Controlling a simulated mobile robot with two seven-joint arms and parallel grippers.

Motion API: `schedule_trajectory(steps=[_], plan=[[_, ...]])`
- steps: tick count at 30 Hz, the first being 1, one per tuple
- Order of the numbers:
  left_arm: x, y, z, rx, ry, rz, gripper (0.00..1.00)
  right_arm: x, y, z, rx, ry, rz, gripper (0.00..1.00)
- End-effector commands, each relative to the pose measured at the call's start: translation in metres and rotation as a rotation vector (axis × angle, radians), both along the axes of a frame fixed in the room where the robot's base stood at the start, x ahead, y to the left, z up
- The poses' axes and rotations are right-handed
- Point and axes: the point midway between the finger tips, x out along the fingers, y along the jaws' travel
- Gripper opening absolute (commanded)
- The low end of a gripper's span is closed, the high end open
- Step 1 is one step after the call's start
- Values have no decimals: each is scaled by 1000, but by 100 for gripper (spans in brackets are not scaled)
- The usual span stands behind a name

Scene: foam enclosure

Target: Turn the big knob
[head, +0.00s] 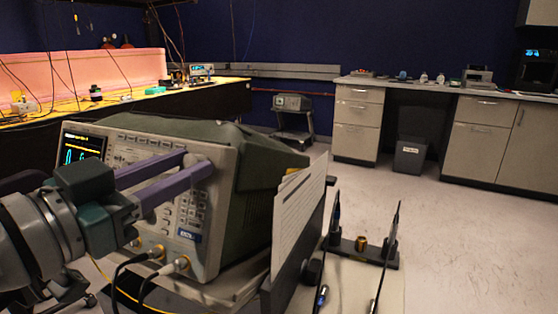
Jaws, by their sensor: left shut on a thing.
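The oscilloscope (255,160) stands left of centre in the head view, with a lit screen (84,146) and many small buttons on its grey front panel. My left gripper (197,166) comes in from the left, its two purple fingers reaching across the panel to its upper right part. The fingers are shut on the big knob (196,159), a pale grey knob mostly hidden between the fingertips. My right gripper is not in view.
Cables plug into the panel's lower connectors (182,264). A paper sheet (296,215) stands right of the oscilloscope, beside a black bracket (365,250) with upright prongs. A workbench (140,106) runs behind at left; drawer cabinets (357,125) stand at the back. The floor at right is clear.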

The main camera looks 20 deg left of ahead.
Motion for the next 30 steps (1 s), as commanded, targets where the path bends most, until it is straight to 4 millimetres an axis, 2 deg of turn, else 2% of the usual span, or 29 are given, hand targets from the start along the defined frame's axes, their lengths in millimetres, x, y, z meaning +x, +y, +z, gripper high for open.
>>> schedule_trajectory(steps=[1,3,4,17,30], plan=[[0,0,0,0,0,0,8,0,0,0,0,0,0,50],[0,0,0,0,0,0,1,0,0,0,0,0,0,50],[0,0,0,0,0,0,0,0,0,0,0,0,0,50],[0,0,1,-34,1,15,0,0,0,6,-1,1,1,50],[0,-2,4,-303,4,135,0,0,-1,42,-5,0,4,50]])
